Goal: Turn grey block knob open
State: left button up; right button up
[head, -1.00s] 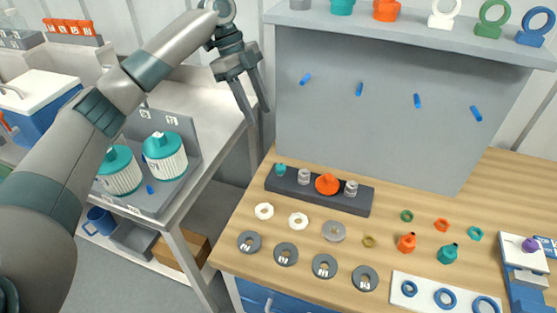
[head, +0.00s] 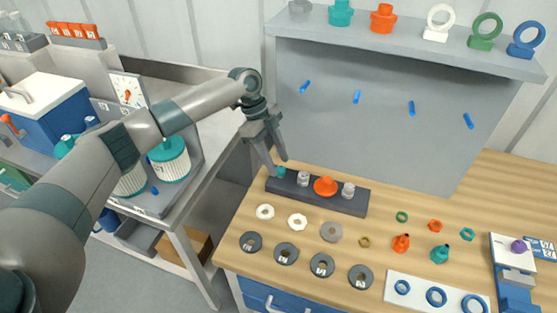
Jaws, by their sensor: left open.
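A dark grey block (head: 330,202) lies on the wooden bench. It carries a small teal knob (head: 281,172) at its left end, an orange knob (head: 325,186) right of the middle, and two small grey cylindrical pieces (head: 303,178) and (head: 348,190). My left gripper (head: 277,167) is open and points down at the block's left end. Its fingertips appear close to the teal knob in the picture; I cannot tell whether they touch it. My right gripper is not in view.
White rings (head: 265,212) and dark grey discs (head: 286,253) lie in front of the block. Small coloured fittings (head: 401,243) lie to the right. A grey upright panel (head: 385,135) with blue pegs stands behind, under a shelf (head: 450,50).

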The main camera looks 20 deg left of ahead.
pick_arm(q)
jog(key=shift+x, duration=0.9)
grip_shut()
jog(key=c, duration=1.1)
grip_release()
